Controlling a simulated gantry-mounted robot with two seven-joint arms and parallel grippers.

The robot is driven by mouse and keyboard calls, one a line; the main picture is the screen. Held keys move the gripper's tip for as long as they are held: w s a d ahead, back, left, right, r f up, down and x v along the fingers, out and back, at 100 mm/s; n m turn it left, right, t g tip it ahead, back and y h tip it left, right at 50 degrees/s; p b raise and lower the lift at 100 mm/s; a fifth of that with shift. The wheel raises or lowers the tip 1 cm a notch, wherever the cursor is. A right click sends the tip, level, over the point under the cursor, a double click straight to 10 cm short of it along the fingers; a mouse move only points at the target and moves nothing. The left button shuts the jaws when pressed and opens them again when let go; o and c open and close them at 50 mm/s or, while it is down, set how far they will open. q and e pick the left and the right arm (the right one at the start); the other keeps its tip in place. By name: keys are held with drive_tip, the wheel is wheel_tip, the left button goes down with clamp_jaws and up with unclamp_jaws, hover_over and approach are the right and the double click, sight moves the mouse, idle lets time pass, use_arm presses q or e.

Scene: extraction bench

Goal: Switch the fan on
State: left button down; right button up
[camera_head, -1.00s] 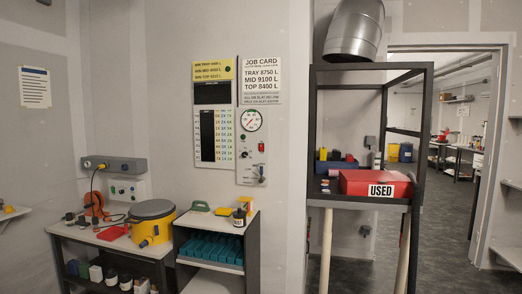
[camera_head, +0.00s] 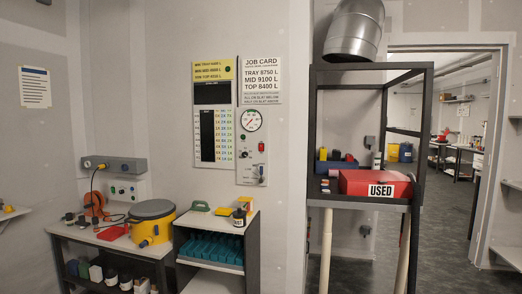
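No fan is plainly visible. A large grey metal duct (camera_head: 354,32) hangs above a dark frame at the upper right. A grey wall panel (camera_head: 244,172) in the middle carries a round gauge (camera_head: 251,120), a small red part (camera_head: 261,147) and a metal lever-like fitting (camera_head: 262,172) near its bottom. A smaller light control box (camera_head: 142,190) with green buttons is on the wall at the left. I cannot tell which control is the fan's switch or its setting. Neither of my grippers shows.
A bench at the left holds a yellow drum (camera_head: 153,228) and a red tray (camera_head: 111,233). A low shelf unit (camera_head: 250,251) stands beside it with teal bins. The dark frame (camera_head: 371,68) holds a red box (camera_head: 373,183) marked USED. A doorway opens at the right.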

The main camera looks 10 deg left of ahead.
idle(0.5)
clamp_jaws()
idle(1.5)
